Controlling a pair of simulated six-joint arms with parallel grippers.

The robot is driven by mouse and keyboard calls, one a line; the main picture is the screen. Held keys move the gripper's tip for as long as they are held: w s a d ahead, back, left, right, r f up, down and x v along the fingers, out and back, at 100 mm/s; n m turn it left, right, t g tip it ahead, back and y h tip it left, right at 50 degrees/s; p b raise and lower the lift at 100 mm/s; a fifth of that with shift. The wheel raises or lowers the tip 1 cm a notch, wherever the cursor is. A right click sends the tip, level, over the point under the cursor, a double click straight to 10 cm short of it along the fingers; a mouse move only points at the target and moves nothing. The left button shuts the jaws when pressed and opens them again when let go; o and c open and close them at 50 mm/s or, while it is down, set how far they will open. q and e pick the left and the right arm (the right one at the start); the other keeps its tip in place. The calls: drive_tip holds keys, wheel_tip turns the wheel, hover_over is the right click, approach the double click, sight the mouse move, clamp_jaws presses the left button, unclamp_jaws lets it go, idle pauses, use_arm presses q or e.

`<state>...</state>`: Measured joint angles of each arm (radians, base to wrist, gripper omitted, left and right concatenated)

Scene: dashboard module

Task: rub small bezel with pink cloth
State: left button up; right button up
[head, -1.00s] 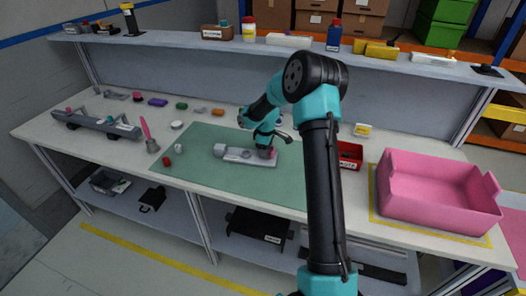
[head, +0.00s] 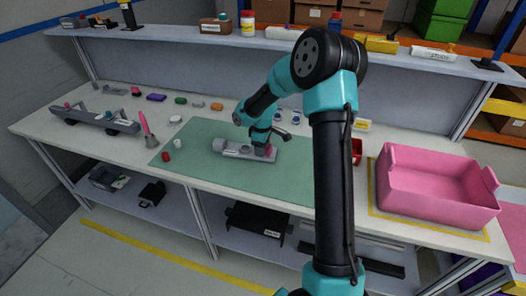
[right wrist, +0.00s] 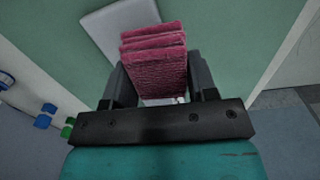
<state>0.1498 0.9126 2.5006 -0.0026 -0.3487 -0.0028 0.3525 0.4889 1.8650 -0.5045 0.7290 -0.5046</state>
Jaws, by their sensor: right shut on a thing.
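The grey dashboard module (head: 234,153) lies on the green mat, with a rounded knob at its left end and round details on its top. I cannot clearly tell which of these is the small bezel. My right gripper (head: 265,148) is over the module's right end, pointing down. In the right wrist view my right gripper (right wrist: 158,85) is shut on the folded pink cloth (right wrist: 155,62). The cloth (head: 268,151) is at the module's right end. Whether it touches the surface is unclear, and the gripper hides what is under it. My left gripper is not in view.
A large pink bin (head: 435,190) stands at the right of the bench. A grey rail (head: 95,122), a pink-handled brush (head: 147,130) and several small items are left. The mat's (head: 200,172) front is clear.

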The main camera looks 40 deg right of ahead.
drive_tip(key=shift+r, duration=2.35)
drive_tip(key=shift+a, duration=0.1)
